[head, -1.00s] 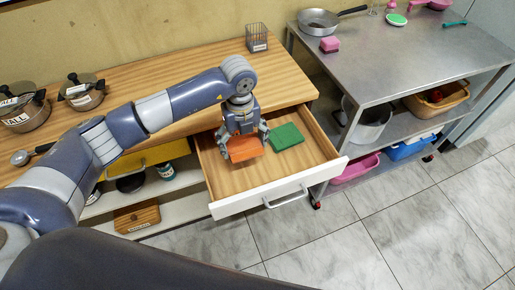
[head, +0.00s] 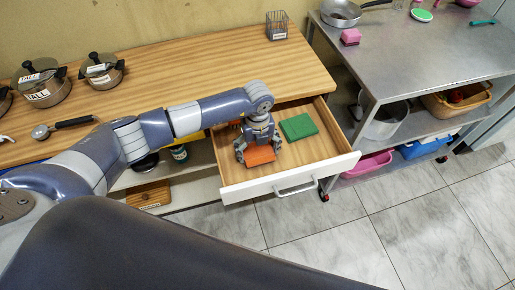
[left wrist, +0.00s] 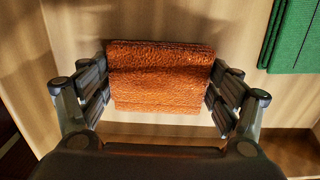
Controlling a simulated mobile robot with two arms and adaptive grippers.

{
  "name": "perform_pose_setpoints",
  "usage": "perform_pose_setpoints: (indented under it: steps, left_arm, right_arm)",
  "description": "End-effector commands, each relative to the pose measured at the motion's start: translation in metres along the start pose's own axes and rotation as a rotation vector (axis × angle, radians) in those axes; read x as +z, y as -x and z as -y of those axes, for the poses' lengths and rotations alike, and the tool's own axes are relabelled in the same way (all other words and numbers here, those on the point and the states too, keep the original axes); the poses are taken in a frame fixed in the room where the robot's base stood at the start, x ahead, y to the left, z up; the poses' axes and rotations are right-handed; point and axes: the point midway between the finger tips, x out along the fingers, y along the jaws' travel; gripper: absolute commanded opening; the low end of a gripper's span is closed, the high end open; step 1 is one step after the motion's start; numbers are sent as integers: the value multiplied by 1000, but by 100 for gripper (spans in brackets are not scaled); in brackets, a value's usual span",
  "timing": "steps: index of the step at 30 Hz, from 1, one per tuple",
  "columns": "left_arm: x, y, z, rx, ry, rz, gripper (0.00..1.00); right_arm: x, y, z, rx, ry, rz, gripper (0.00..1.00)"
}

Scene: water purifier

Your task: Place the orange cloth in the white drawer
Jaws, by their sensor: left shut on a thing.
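The white drawer (head: 335,166) stands pulled out below the wooden counter, with a light wood floor inside. My left gripper (head: 259,148) points down inside the drawer area. It is shut on the orange cloth (head: 259,156), a folded rough-textured block. In the left wrist view the cloth (left wrist: 160,85) sits between both fingers (left wrist: 160,72), above or on the drawer floor; I cannot tell whether it touches. A green folded cloth (head: 298,126) lies in the drawer to its right and also shows in the left wrist view (left wrist: 295,35). My right gripper is not in view.
Another small orange patch (head: 234,123) shows at the drawer's back left, partly hidden by my arm. Pots (head: 45,85) and a wire basket (head: 277,25) stand on the wooden counter (head: 180,58). A metal cart (head: 400,60) stands to the right.

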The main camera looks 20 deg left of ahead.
Motion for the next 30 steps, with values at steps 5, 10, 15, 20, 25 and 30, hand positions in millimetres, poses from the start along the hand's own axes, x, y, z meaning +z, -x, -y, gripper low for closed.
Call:
perform_pose_setpoints:
  steps: [5,10,15,20,25,30]
  left_arm:
    - [0,-3,0,0,0,0,90]
    - [0,-3,0,0,0,0,100]
    - [0,-3,0,0,0,0,100]
    - [0,-1,0,0,0,0,100]
    - [1,16,1,-3,-2,2,100]
    - [1,52,1,-4,-2,3,100]
  right_arm:
    - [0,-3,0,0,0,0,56]
    - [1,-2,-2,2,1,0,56]
    - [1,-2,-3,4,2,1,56]
    - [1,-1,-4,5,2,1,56]
    - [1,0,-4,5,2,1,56]
    - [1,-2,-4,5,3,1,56]
